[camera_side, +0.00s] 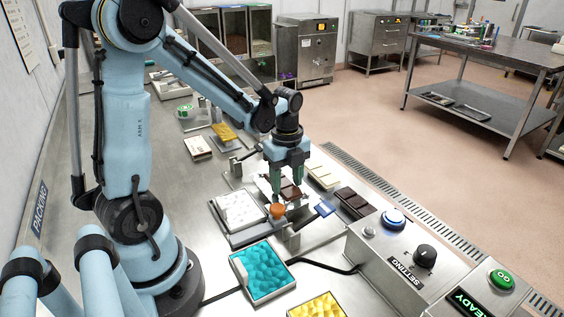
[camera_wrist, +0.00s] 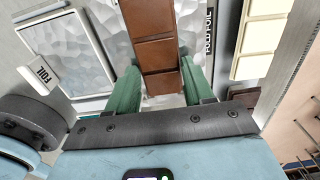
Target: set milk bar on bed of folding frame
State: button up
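The milk bar (camera_wrist: 153,42) is a brown segmented bar, seen between the green fingers of my gripper (camera_wrist: 160,65) in the wrist view. Both fingers appear to meet its long sides. In the side view the bar (camera_side: 291,190) shows low between the fingers of my gripper (camera_side: 289,184). It is over the far part of the metal folding frame (camera_side: 246,236), behind an orange knob. Silvery crinkled foil shows around and under the bar in the wrist view. I cannot tell whether the bar touches the bed; the fingers hide part of it.
A pale foil sheet (camera_side: 240,209) lies left of the bar. A cream bar (camera_side: 323,177) and a dark bar (camera_side: 352,202) lie to the right. A blue handle (camera_side: 323,208) sticks out nearby. Teal (camera_side: 263,271) and yellow (camera_side: 317,305) trays and a control box (camera_side: 400,262) stand in front.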

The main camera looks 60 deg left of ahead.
jog(key=o, duration=0.5)
notch_tip(320, 180, up, 11)
jog(key=s+d+f+n+t, duration=0.1)
jog(key=s+d+n+t, duration=0.2)
jog(key=n, duration=1.5)
jog(key=d+t, duration=0.4)
jog(key=d, duration=0.3)
jog(key=shift+s+f, duration=0.2)
jog(key=shift+s, duration=0.2)
